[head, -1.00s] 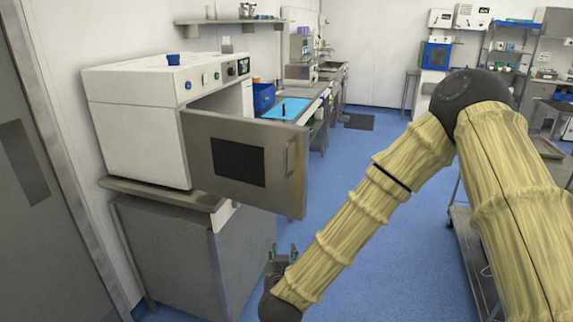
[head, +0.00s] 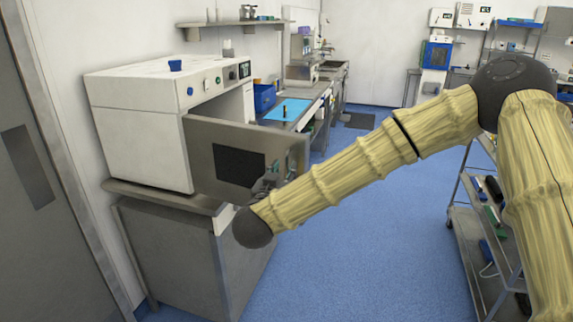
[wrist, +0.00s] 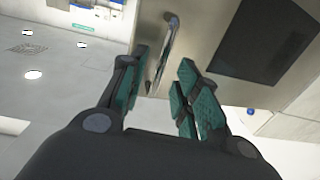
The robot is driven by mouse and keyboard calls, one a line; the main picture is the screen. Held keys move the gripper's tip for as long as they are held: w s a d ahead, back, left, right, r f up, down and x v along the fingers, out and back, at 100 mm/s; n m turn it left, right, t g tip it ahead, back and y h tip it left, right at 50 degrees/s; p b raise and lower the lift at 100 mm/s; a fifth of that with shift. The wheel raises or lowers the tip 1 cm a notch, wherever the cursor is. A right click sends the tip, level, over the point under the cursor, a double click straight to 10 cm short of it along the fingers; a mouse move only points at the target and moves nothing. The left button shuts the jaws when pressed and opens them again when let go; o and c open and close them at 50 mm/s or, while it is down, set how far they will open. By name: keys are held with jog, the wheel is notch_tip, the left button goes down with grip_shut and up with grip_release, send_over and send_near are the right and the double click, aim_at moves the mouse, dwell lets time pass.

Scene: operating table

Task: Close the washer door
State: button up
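The washer (head: 140,140) is a white box on a metal cabinet at the left. Its grey metal door (head: 207,150) stands open, swung out towards the right, with a dark window panel in it. In the wrist view the door (wrist: 205,30) fills the upper right, and its metal bar handle (wrist: 165,50) shows between and just beyond my fingertips. My gripper (wrist: 162,82) is open with green-padded fingers apart and nothing between the pads. In the head view my gripper (head: 282,172) is at the door's right part, partly hidden by my arm, which also hides the door's lower right corner.
A small blue cup (head: 175,65) sits on top of the washer. A counter with a light blue mat (head: 287,109) and a blue bin (head: 264,97) runs behind the door. A metal cart (head: 470,215) stands at the right. The blue floor in the middle is clear.

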aim_at(286, 168)
jog(key=shift+p+x, duration=0.35)
jog(key=shift+x, duration=1.35)
grip_shut()
